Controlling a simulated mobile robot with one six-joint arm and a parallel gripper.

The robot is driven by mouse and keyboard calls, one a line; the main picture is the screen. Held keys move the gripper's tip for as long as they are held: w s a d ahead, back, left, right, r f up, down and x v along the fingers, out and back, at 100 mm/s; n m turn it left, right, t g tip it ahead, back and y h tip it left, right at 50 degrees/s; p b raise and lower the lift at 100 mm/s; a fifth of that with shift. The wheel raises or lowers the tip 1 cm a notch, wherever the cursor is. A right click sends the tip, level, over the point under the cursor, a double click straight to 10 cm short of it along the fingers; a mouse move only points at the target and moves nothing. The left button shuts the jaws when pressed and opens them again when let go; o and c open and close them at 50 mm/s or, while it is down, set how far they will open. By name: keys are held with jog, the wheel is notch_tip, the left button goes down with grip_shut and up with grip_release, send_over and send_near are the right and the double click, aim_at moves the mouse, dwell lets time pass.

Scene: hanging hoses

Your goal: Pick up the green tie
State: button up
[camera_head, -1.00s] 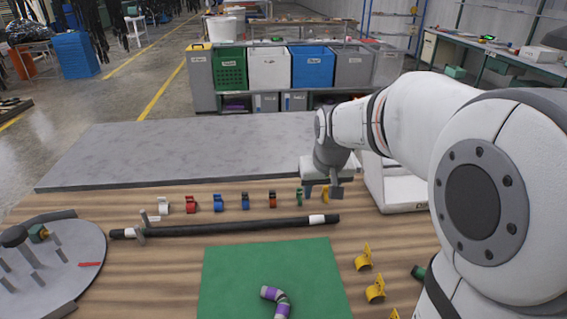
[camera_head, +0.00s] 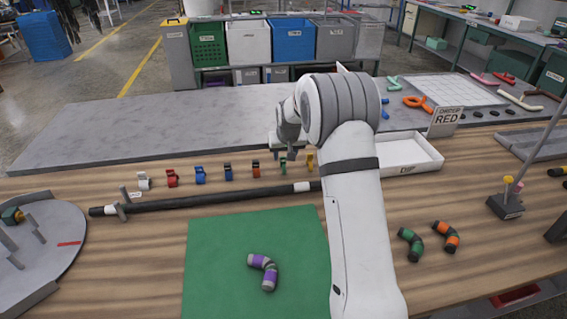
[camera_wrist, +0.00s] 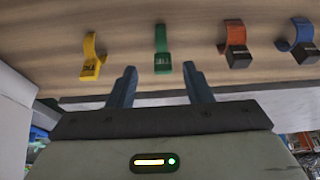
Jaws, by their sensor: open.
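The green tie (camera_head: 282,165) is a small band in the row of coloured ties on the wooden table, between an orange-red tie (camera_head: 256,168) and a yellow tie (camera_head: 310,161). In the wrist view the green tie (camera_wrist: 162,48) hangs upside down in the picture, just beyond the fingers and roughly centred between them. My gripper (camera_wrist: 159,76) is open, with nothing between its fingers. In the head view my gripper (camera_head: 277,146) is close behind the green tie; its fingertips are hard to make out. I see no contact with the tie.
A white tray (camera_head: 405,157) stands right of my arm. A green mat (camera_head: 220,260) carries a purple-banded elbow hose (camera_head: 264,270). A blue tie (camera_wrist: 299,38) shows farther right in the wrist view.

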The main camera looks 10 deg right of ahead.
aim_at(283, 157)
jog(key=x, duration=0.4)
jog(key=shift+w+a, duration=0.2)
jog(key=shift+w, duration=0.1)
grip_shut()
notch_tip(283, 157, up, 10)
jog(key=shift+r, duration=0.1)
jog(key=c, duration=0.6)
grip_release()
grip_shut()
